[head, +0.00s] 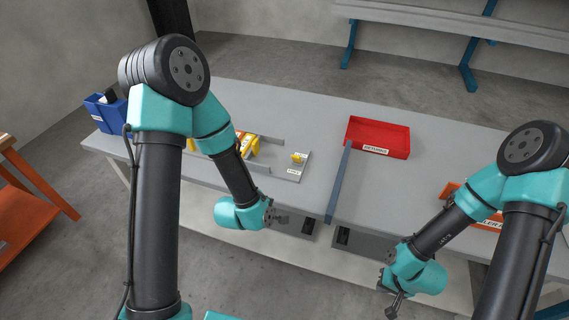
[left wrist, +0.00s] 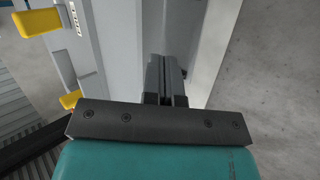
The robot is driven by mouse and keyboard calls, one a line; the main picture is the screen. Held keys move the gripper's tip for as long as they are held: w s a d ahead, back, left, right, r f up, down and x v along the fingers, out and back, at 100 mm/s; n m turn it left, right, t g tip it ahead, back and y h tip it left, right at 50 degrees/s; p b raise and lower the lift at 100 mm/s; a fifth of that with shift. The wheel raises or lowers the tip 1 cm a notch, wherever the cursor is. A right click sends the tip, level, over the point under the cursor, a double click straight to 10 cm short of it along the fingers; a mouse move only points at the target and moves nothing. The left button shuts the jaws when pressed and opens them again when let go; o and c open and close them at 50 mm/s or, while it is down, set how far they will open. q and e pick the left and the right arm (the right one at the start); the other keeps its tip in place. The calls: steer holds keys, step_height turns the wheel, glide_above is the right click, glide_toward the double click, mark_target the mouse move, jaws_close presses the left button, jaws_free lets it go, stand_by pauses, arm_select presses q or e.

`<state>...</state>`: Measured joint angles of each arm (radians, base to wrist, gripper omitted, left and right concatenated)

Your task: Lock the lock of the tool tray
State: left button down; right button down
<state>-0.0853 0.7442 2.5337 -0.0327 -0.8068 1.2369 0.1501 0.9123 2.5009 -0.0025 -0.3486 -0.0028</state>
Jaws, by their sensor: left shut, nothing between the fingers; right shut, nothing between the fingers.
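A grey panel (head: 289,170) with a small yellow knob (head: 298,158) and two white labels sits on the bench, left of centre; I cannot tell whether this knob is the tray's lock or how it is set. Yellow parts (head: 252,146) stand left of it, partly hidden by my left arm. My left gripper (head: 279,217) is shut and empty at the bench's front edge, in front of the panel and apart from the knob. In the left wrist view its fingers (left wrist: 165,75) are together, with a yellow block (left wrist: 38,21) at upper left. My right gripper (head: 392,307) is shut and empty, in front of the bench.
A red bin (head: 378,138) stands at the back of the bench (head: 405,185). A blue-grey divider (head: 339,184) runs front to back beside it. An orange bin (head: 455,191) is partly behind my right arm. A blue bin (head: 104,112) is at far left.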

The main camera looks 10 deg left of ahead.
arm_select(q)
step_height(320, 180, up, 7)
steer(key=w+d+n+t+y, duration=0.2)
steer(key=n+t, duration=0.5)
steer(key=n, duration=1.3)
steer(key=shift+w+d+n+y, duration=0.15)
steer(key=shift+n+y, duration=0.25)
steer(key=shift+y, duration=0.1)
steer(key=shift+w, duration=0.15)
